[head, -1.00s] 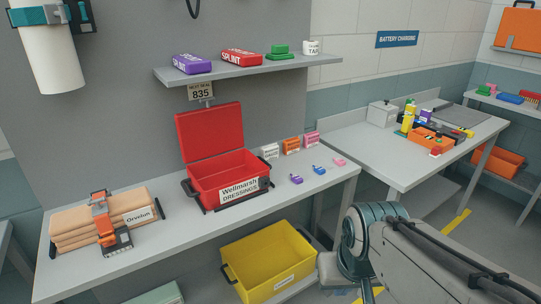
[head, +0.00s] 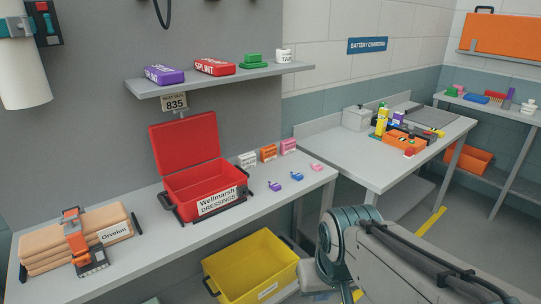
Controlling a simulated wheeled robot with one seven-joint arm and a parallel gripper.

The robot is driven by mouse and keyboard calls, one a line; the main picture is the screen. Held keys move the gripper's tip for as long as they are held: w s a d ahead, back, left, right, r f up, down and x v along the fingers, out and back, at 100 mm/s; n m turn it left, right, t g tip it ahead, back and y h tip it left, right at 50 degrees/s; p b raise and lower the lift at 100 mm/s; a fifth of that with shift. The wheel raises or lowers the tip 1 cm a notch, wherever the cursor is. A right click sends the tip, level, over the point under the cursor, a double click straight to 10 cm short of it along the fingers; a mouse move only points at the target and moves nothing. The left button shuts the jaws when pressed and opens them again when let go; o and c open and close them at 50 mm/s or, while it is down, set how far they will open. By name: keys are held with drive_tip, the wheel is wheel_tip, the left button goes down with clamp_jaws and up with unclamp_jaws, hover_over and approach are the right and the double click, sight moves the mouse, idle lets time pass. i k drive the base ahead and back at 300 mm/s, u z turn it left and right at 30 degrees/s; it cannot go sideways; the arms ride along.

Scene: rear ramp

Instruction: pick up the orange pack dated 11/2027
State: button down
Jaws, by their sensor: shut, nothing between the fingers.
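A small orange pack (head: 268,153) stands upright at the back of the long grey bench. It is between a white pack (head: 247,160) and a pink pack (head: 288,146). Each has a pale label with print too small to read, so I cannot see any date. My gripper is out of view; only links of my arm show at the lower right, in front of the bench's right end.
An open red dressings case (head: 203,187) stands left of the packs. Small purple, blue and pink items lie in front of them. A shelf (head: 215,82) hangs above. A yellow bin (head: 250,262) sits below. A second table (head: 372,172) stands to the right.

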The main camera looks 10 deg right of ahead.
sight(269, 153)
drive_tip(key=z, duration=0.75)
drive_tip(key=k, duration=1.05)
drive_tip(key=z, duration=0.9)
drive_tip(key=i, duration=1.55)
drive_tip(key=u, duration=1.1)
drive_tip(key=i, duration=1.1)
drive_tip(key=u, duration=1.8)
drive_tip(key=i, duration=1)
drive_tip(key=u, duration=0.25)
